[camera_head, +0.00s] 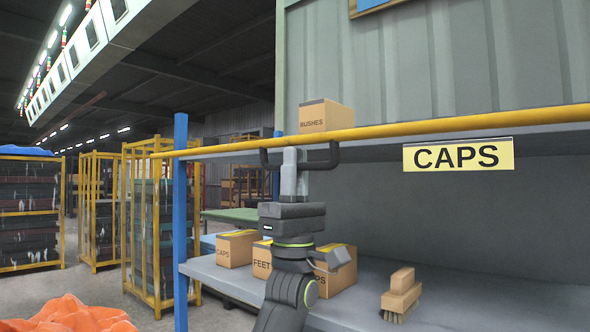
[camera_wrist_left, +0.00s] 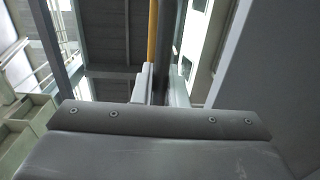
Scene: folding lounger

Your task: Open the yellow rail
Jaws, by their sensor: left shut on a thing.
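The yellow rail (camera_head: 440,124) runs across the front of the shelf in the head view, passing in front of the blue post and extending past it to the left. A dark U-shaped handle (camera_head: 326,162) hangs under it. My left gripper (camera_head: 290,158) comes up from below and is shut on this handle. In the left wrist view, the two pale fingers of my left gripper (camera_wrist_left: 162,88) stand either side of a dark bar, with the yellow rail (camera_wrist_left: 153,35) beyond. My right gripper is in neither view.
A yellow CAPS sign (camera_head: 458,155) is below the rail. The lower shelf (camera_head: 450,290) holds cartons (camera_head: 236,249) and a brush (camera_head: 401,295); a BUSHES carton (camera_head: 325,115) sits above. A blue post (camera_head: 181,225) stands left. Yellow cages (camera_head: 142,230) and an orange heap (camera_head: 70,314) are further left.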

